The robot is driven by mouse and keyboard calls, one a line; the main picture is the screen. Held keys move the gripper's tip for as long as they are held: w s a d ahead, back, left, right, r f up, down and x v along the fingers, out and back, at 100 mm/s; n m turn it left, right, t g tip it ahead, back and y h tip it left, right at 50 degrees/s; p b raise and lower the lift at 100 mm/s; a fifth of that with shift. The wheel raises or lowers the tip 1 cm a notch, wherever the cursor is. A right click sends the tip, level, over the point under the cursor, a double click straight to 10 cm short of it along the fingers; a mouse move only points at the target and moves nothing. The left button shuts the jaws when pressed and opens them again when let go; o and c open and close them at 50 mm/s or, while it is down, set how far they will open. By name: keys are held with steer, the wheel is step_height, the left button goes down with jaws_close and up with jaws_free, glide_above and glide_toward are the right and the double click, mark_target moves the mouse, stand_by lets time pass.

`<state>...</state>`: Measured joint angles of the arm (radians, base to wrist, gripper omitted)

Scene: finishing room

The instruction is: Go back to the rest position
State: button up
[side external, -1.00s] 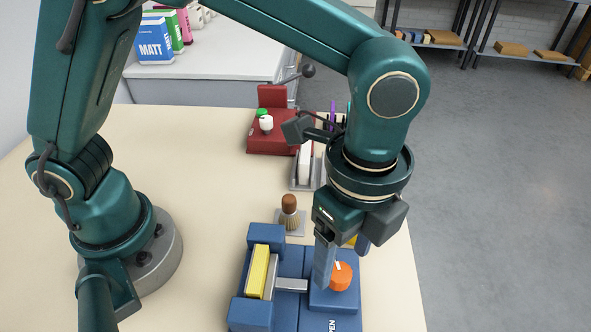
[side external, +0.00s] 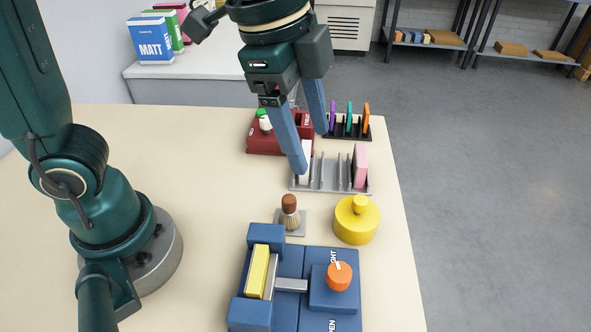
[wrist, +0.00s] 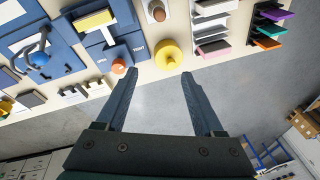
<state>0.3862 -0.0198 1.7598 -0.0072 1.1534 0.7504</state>
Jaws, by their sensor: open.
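My gripper (side external: 315,152) is raised above the table in the side view, its two blue fingers spread apart with nothing between them. In the wrist view the open fingers (wrist: 160,75) point toward the table's edge, with grey floor between them. The blue fixture (side external: 290,258) with an orange knob (side external: 340,276) and a yellow block (side external: 257,271) clamped in it stands at the front of the table, well apart from my gripper. The orange knob also shows in the wrist view (wrist: 118,66).
A yellow lidded pot (side external: 356,221), a brush (side external: 290,212), a grey rack (side external: 330,184) with a pink piece, a red fixture (side external: 265,140) and a dark rack (side external: 348,135) with coloured pieces stand on the cream table (side external: 195,180). The table's left middle is bare.

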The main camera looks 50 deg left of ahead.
steer(key=s+a+f+n+t+y, duration=0.1)
steer(key=s+a+f+n+t, duration=0.2)
steer(key=s+a+n, duration=0.4)
steer(key=a+n, duration=0.3)
steer(key=n, duration=0.3)
steer(key=shift+s, duration=0.15)
